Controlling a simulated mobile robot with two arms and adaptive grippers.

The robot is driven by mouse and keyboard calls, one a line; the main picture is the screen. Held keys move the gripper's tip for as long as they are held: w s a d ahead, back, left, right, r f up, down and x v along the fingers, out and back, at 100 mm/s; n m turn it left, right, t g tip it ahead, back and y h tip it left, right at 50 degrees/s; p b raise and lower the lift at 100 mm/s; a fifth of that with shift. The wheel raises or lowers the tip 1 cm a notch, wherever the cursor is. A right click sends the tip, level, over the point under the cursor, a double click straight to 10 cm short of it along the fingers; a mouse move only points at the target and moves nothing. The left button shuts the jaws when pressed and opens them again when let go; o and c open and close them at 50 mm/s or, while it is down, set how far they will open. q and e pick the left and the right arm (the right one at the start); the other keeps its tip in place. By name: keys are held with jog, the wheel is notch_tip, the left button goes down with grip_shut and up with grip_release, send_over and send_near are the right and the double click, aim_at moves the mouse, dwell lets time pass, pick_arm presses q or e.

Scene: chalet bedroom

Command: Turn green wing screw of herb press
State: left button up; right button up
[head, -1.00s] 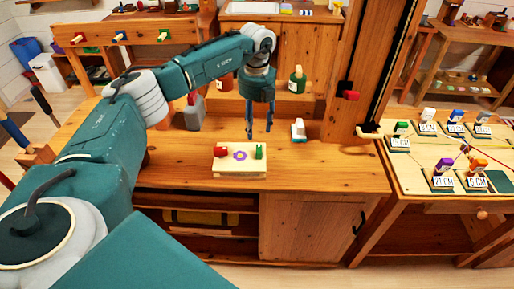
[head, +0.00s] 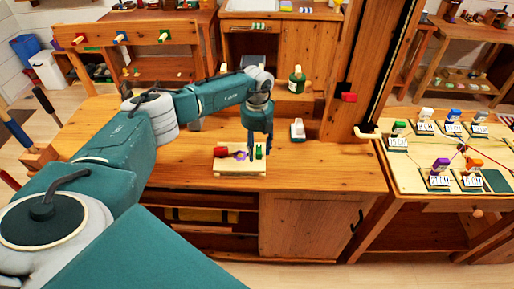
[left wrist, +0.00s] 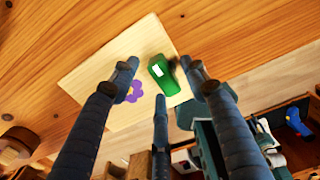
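The herb press (head: 240,168) is a pale wooden block on the workbench in the head view, with a purple flower mark (head: 240,155) on top. Its red wing screw (head: 221,152) is at the left and its green wing screw (head: 259,153) at the right. My left gripper (head: 259,148) points down over the green screw. In the left wrist view, the green screw (left wrist: 164,75) stands between the spread fingers of the left gripper (left wrist: 162,68), with gaps visible on both sides. The press board (left wrist: 98,78) lies beneath. My right gripper is not in view.
The wooden workbench (head: 325,176) is clear right of the press. A small white-topped object (head: 297,130) and a green bottle (head: 297,80) stand farther back. A wooden post (head: 355,70) rises at the right, beside a table (head: 415,178) with several coloured stamps.

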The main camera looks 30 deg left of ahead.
pick_arm(q)
grip_shut()
jog(key=m+b, duration=0.2)
jog(key=m, duration=0.1)
jog(key=shift+w+f, duration=0.1)
jog(key=shift+w, duration=0.05)
jog(key=m+b, duration=0.3)
jog(key=m, duration=0.2)
jog(key=shift+w+m, duration=0.15)
jog(key=shift+m, duration=0.15)
jog(key=m+b, duration=0.2)
jog(key=m, duration=0.3)
jog(key=shift+w+b, duration=0.15)
jog(key=shift+b, duration=0.25)
jog(key=m, duration=0.2)
jog(key=m+b, duration=0.1)
jog(key=m, duration=0.2)
jog(key=shift+w+d+r, duration=0.1)
jog(key=shift+r, duration=0.1)
